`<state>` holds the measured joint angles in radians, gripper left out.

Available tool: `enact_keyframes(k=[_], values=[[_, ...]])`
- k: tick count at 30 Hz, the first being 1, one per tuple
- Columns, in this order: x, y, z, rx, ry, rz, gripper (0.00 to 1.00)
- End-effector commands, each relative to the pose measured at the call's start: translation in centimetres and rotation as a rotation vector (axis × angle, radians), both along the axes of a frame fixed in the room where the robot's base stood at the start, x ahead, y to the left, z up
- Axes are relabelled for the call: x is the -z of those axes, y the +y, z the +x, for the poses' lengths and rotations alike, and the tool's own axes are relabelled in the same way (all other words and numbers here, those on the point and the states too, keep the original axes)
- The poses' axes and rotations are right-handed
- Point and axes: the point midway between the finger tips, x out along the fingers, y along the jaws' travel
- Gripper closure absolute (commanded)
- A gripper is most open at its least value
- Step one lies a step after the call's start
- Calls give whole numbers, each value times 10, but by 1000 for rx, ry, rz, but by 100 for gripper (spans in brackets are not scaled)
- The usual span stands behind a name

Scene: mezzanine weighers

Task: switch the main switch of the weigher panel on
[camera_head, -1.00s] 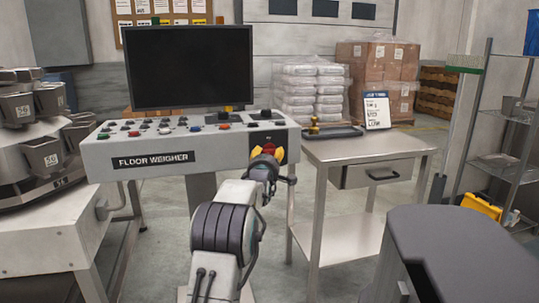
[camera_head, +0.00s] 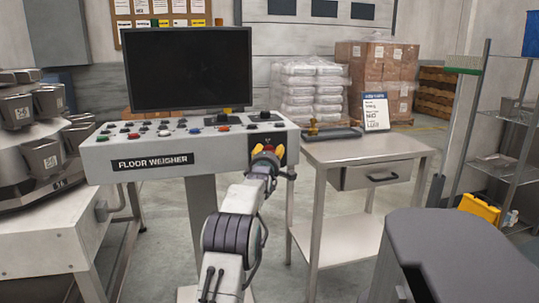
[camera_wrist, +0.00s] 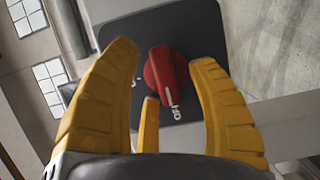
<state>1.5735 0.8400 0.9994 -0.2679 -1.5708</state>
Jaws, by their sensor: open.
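The weigher panel (camera_head: 225,140) is a grey console labelled "FLOOR WEIGHER", with several buttons on its sloped top. Its main switch is a red rotary knob (camera_wrist: 168,77) on a dark plate (camera_wrist: 190,40), seen in the wrist view. The knob's white mark points toward the lettering "OFF" at the lower right. Other lettering on the plate's left is partly hidden by a finger. My gripper (camera_wrist: 168,85) has yellow fingers spread on both sides of the knob, with clear gaps. In the head view, my gripper (camera_head: 266,154) is at the console's right front and partly covers the dark plate.
A monitor (camera_head: 189,68) stands behind the console. A steel side table (camera_head: 365,149) with a drawer is to its right, holding a sign (camera_head: 376,111) and a dark tray. Weigher buckets (camera_head: 42,157) stand at left. A dark grey surface (camera_head: 455,255) fills the lower right.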

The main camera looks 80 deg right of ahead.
Motion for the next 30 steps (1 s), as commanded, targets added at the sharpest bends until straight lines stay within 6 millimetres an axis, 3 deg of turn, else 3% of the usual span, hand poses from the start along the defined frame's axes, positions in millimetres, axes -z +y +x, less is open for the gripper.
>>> enact_keyframes(k=[3,21,30], values=[[0,0,0,0,0,0,45],[0,0,0,0,0,0,99],[-6,0,0,2,-91,38,100]])
